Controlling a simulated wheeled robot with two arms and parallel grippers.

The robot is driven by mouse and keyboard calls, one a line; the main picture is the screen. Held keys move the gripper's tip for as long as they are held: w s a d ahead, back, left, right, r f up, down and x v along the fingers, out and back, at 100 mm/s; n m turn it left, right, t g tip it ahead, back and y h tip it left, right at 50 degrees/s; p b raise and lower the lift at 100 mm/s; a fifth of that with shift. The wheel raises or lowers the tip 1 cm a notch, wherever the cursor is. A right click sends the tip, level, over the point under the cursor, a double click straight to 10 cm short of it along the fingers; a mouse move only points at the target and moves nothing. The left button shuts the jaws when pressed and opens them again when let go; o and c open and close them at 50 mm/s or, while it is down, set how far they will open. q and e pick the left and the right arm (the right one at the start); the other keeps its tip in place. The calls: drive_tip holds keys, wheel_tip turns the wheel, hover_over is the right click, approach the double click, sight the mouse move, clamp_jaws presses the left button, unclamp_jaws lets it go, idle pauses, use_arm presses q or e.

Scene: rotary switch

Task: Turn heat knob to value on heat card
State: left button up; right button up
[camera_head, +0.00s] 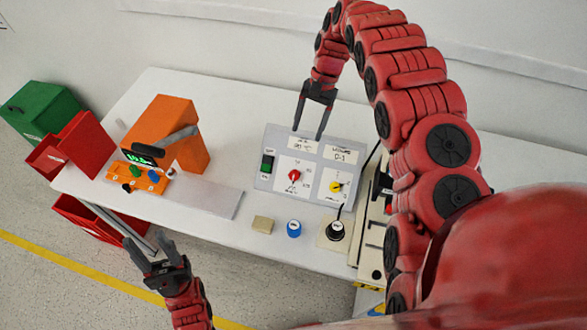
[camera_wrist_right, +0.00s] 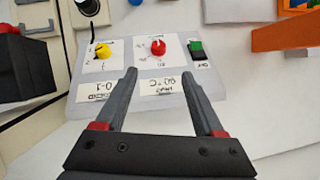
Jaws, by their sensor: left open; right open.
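The grey control panel (camera_head: 266,184) lies on the white table. Its red knob (camera_head: 293,175), on a white dial plate, also shows in the right wrist view (camera_wrist_right: 158,47); its pointer direction is too small to read surely. The heat card (camera_head: 301,143) sits on the panel's far edge; in the right wrist view (camera_wrist_right: 165,86) it is upside down and seems to read 80 or 90 °C. My right gripper (camera_head: 308,133) is open and empty above the cards, its fingers apart from the red knob. My left gripper (camera_head: 145,240) is open, off the table's front left.
The panel also has a yellow knob (camera_head: 335,187), a second card (camera_head: 341,153) and a green switch (camera_head: 267,164). A blue cap (camera_head: 294,228), wooden block (camera_head: 263,224) and black knob (camera_head: 335,231) stand in front. An orange machine (camera_head: 184,130) is at left.

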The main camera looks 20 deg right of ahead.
drive_tip(key=p, duration=0.3)
approach(294, 174)
drive_tip(key=p+x, duration=0.2)
drive_tip(key=x, duration=0.6)
drive_tip(key=shift+s+r, duration=0.1)
drive_tip(key=shift+a+f, duration=0.1)
drive_tip(key=shift+f, duration=0.45)
clamp_jaws()
